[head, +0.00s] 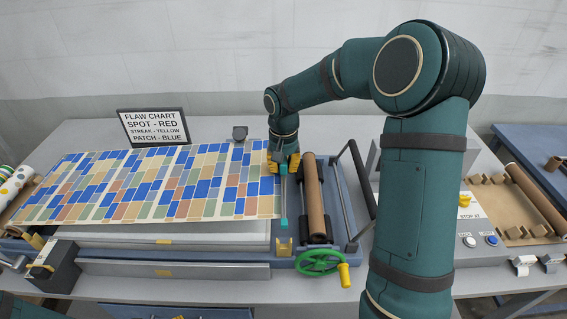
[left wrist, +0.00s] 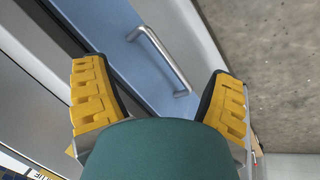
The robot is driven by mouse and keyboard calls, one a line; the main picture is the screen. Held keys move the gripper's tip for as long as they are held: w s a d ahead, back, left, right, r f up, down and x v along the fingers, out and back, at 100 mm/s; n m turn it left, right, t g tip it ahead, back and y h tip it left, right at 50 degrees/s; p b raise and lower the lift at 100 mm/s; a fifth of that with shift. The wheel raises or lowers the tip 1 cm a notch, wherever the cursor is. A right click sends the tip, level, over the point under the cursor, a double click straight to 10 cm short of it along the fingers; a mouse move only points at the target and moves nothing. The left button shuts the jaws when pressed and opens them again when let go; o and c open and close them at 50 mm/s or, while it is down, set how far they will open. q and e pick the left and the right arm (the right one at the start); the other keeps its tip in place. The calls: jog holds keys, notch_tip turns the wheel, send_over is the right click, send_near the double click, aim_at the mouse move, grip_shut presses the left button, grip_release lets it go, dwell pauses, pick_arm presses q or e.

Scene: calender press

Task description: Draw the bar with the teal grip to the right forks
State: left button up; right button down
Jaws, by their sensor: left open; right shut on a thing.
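The bar with the teal grip (head: 284,222) lies along the right edge of the patterned sheet (head: 160,182) in the head view. Its teal part shows at the near end. My right gripper (head: 284,163), with yellow fingers, is shut on the bar farther back; the fingers hide the exact hold. The yellow right fork (head: 284,247) stands just in front of the bar's near end. Whether the bar rests in it I cannot tell. The far fork is hidden by my gripper. My left gripper (left wrist: 157,80) is open and empty in the left wrist view.
A brown roller (head: 315,195) and a green handwheel (head: 320,262) stand right of the bar. A flaw chart sign (head: 154,128) stands behind the sheet. A control panel (head: 478,232) is at right. The left wrist view shows a metal handle (left wrist: 162,58) on a blue surface.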

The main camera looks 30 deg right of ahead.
notch_tip(320, 180, down, 6)
jog(key=b, duration=0.3)
jog(key=shift+r+b, duration=0.15)
jog(key=shift+b, duration=0.2)
jog(key=shift+f+b, duration=0.65)
jog(key=shift+f, duration=0.4)
jog(key=shift+f+b, duration=0.35)
jog(key=shift+f, duration=0.1)
jog(key=c, duration=1)
grip_release()
jog(key=shift+r, duration=0.1)
notch_tip(320, 180, up, 12)
jog(key=shift+f, duration=0.1)
